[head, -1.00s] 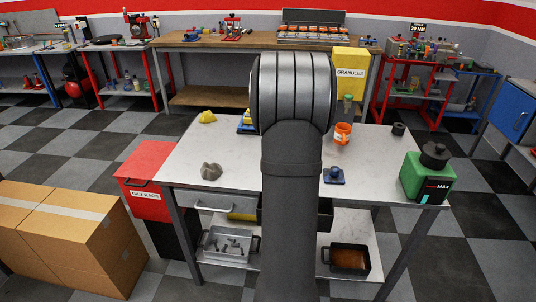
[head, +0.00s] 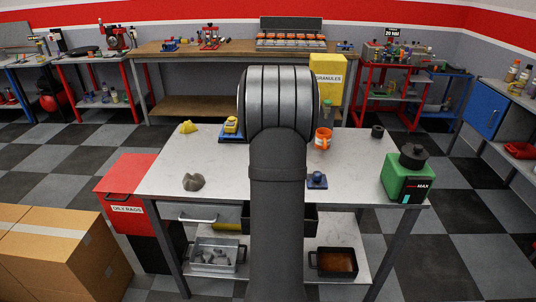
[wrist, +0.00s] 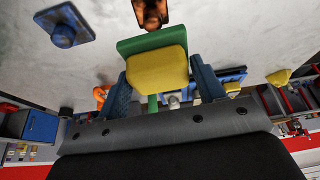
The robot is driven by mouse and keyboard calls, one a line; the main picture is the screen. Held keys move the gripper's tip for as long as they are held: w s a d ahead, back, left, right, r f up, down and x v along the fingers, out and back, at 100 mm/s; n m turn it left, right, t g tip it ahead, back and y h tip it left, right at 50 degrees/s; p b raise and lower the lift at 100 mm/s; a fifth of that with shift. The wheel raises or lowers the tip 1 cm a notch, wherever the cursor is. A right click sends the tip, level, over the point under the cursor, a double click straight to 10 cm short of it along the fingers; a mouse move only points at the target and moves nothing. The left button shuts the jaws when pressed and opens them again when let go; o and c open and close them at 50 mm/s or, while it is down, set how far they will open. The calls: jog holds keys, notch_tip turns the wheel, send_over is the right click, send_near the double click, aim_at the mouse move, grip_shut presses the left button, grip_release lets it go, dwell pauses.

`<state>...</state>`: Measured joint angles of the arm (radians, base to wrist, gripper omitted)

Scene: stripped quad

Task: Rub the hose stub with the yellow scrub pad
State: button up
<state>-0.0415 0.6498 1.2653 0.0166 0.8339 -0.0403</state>
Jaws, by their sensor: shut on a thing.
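My gripper (wrist: 154,84) has blue fingers. In the wrist view it is shut on the yellow scrub pad (wrist: 157,70), which has a green side turned to the top of the picture. A dark brown piece with an orange patch (wrist: 150,12) lies just past that green edge; it looks like the hose stub, cut off by the picture's top. In the head view my own arm hides gripper, pad and this piece.

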jog(key=shift+w+d+f, duration=0.15)
jog(key=shift+w+d, duration=0.05)
jog(key=shift+w, duration=0.1)
jog(key=shift+f, duration=3.25)
jog(key=shift+w+f, duration=0.55)
jog(key=shift+c, duration=0.3)
jog(key=shift+w, duration=1.15)
jog(key=s, duration=0.3)
jog(key=shift+s, duration=0.15)
jog(key=shift+w, duration=1.7)
jog(key=shift+s, duration=1.8)
jog(key=shift+w, duration=1.9)
jog(key=shift+s, duration=1.95)
jog(key=shift+r, duration=4.1)
